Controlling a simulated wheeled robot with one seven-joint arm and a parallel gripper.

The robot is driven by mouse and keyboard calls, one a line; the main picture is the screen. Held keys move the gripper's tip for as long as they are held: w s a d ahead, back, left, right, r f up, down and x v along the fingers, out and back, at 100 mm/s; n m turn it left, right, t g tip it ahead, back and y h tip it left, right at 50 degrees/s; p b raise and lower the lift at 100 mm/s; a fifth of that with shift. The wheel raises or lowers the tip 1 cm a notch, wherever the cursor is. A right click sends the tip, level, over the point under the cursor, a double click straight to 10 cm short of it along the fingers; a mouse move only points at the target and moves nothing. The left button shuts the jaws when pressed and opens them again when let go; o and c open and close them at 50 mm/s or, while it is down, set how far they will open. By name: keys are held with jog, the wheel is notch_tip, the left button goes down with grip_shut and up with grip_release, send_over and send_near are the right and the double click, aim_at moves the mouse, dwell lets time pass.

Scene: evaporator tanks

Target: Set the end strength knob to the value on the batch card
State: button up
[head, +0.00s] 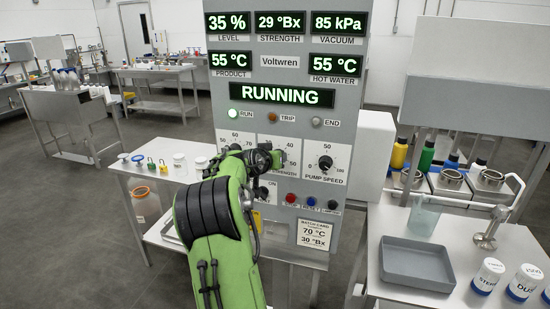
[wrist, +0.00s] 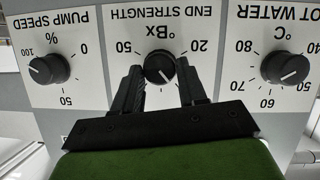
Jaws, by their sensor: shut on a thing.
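The end strength knob (wrist: 160,66) is black with a white pointer line and shows in the wrist view, which is upside down. My gripper (wrist: 160,74) has one finger on each side of it and is shut on it. The pointer is toward the lower right in that view; the fingers hide the middle scale numbers, so I cannot read its value. The 20 and 50 marks are visible. In the head view my gripper and arm cover the knob. The batch card (head: 313,234) low on the panel reads 70 °C and 30 °Bx.
The hot water knob (wrist: 285,66) and pump speed knob (wrist: 49,69) flank the gripped knob closely. The strength display (head: 280,23) reads 29 °Bx. A status display (head: 281,95) reads RUNNING. Small buttons (head: 311,201) sit below the dials. A grey tray (head: 417,262) lies on the right table.

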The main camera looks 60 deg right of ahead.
jog(key=shift+f, duration=0.1)
dwell(0.5)
jog(key=o, duration=1.1)
jog(key=shift+c, duration=0.2)
jog(key=b+v, duration=0.1)
jog(key=v, duration=1.4)
jog(key=shift+a+r, duration=0.2)
jog(key=shift+a, duration=0.15)
jog(key=shift+w, duration=0.1)
